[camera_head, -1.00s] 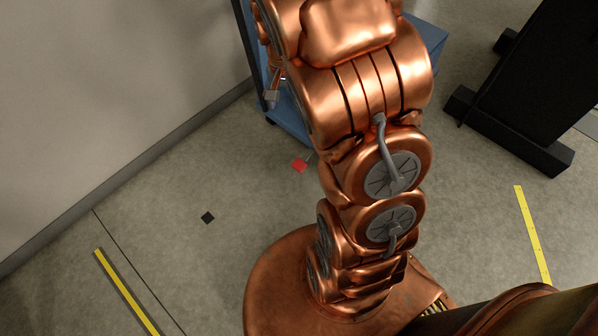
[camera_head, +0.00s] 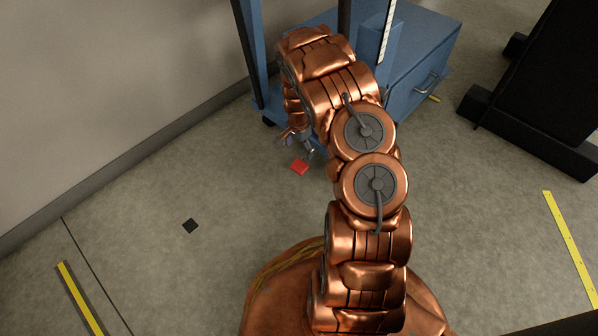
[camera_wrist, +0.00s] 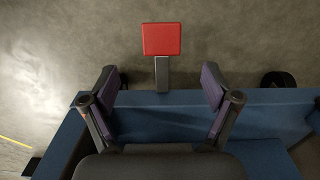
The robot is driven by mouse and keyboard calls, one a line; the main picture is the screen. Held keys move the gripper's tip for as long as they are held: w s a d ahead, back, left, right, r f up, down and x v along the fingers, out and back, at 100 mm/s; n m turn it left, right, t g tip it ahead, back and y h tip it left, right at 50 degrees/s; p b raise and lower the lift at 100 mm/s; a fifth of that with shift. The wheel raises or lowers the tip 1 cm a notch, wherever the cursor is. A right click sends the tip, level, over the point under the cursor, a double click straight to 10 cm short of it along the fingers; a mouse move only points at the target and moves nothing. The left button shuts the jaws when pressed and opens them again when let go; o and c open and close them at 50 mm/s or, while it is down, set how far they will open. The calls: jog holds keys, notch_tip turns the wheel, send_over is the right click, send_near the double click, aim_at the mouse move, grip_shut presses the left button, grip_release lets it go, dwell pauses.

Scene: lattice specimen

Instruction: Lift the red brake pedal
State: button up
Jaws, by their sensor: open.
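The red brake pedal (camera_head: 299,167) is a square red pad low beside the blue cart, just above the floor in the head view. In the wrist view the red pad (camera_wrist: 162,39) faces the camera at the top centre, on a grey stem that runs down to the cart's blue edge. My gripper (camera_wrist: 160,88) is open, one finger on each side of the stem's line, with the pad beyond the fingertips. In the head view my gripper (camera_head: 296,142) is small, just above the pad, and partly hidden by my arm. I see nothing between the fingers but the stem and blue edge.
The blue cart (camera_head: 425,62) with upright posts stands behind my arm, close to the wall (camera_head: 100,90). A black stand (camera_head: 535,85) is at the right. A caster (camera_wrist: 279,80) shows beside the cart.

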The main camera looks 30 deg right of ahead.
aim_at(299, 166)
notch_tip(299, 166, down, 2)
jog(key=shift+w+f, duration=0.1)
jog(key=shift+w, duration=0.05)
notch_tip(299, 166, down, 7)
jog(key=b, duration=0.3)
jog(key=shift+b, duration=0.35)
grip_shut()
dwell(0.4)
